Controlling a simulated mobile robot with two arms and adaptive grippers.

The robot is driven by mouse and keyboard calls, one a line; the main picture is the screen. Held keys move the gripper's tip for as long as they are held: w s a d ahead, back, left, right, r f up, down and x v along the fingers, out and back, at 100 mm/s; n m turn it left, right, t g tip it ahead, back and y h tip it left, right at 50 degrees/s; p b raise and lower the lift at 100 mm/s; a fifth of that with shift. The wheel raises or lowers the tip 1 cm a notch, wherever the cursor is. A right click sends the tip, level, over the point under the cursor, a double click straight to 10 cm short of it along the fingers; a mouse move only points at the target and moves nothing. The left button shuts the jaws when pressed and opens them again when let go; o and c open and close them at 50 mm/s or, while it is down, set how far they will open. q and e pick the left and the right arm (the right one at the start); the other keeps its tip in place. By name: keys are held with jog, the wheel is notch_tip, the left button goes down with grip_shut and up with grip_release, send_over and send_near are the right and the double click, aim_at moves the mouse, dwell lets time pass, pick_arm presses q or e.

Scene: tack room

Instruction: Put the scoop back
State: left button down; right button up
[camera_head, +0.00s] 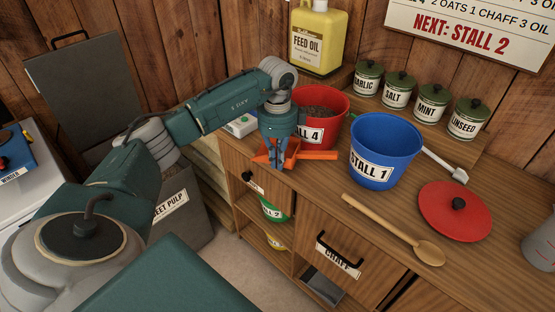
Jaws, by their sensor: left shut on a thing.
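The orange scoop (318,155) is in my left gripper (278,162), which points down and is shut on it. The gripper partly hides the scoop. They show in front of the red STALL 4 bucket (332,112), by the counter's front edge. I cannot tell whether the scoop touches the counter. The red bucket holds dark feed. My right gripper is not in view.
The blue STALL 1 bucket (400,150), a wooden spoon (390,228) and a red lid (450,215) occupy the counter (325,185). The FEED OIL jug (318,40) and several labelled jars stand behind. The BEET PULP bin (190,220) is lower left.

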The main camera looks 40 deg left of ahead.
pick_arm(q)
jog(key=shift+f+b, duration=0.35)
jog(key=shift+f, duration=0.3)
